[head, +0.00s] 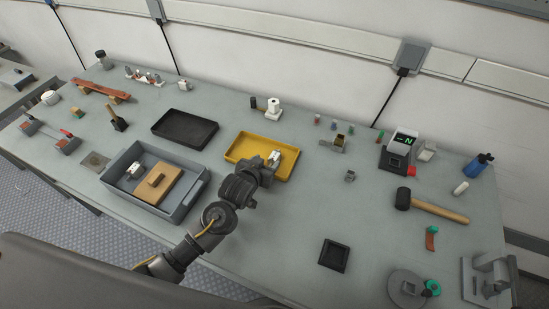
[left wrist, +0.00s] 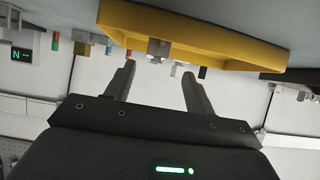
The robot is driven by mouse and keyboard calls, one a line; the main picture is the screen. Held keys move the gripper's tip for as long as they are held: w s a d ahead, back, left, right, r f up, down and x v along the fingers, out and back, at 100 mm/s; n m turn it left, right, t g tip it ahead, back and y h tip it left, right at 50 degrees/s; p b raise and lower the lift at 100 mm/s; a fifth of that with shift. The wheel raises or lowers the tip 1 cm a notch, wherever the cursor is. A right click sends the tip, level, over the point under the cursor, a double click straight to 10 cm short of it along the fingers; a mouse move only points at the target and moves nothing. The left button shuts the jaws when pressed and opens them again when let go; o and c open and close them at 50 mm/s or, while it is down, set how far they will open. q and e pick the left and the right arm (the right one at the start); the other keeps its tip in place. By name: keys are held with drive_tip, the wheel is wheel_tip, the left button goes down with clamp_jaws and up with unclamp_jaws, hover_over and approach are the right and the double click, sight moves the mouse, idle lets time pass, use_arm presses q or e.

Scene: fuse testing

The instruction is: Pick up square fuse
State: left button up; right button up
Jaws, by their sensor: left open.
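The yellow tray (head: 240,150) lies on the bench, and a small pale block, which looks like the square fuse (head: 274,156), shows at its right part. My left gripper (head: 266,163) reaches over the tray's front edge, close to this block. In the left wrist view the gripper (left wrist: 158,72) has its two fingers spread apart with nothing between them. The pale grey block (left wrist: 158,47) shows ahead of the gap between the fingers, against the yellow tray (left wrist: 220,45). Part of the block is hidden in the head view. My right gripper is not seen.
A grey bin (head: 196,193) with a wooden block (head: 157,181) and a white piece stands left of my arm. A black tray (head: 185,130) lies behind it. A white stand (head: 273,108) is behind the yellow tray. A mallet (head: 430,205) lies at right. Bench right of the gripper is mostly clear.

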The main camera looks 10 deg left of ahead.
sight(274, 156)
use_arm(q)
drive_tip(key=shift+w+d+f, duration=0.1)
drive_tip(key=shift+w+d, duration=0.1)
drive_tip(key=shift+w, duration=0.1)
drive_tip(key=shift+p+x, duration=0.7)
drive_tip(key=shift+x, duration=1.65)
drive_tip(key=shift+d, duration=0.15)
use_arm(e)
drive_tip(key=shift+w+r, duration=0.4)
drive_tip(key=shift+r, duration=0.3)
use_arm(q)
drive_tip(key=shift+s, duration=0.1)
clamp_jaws()
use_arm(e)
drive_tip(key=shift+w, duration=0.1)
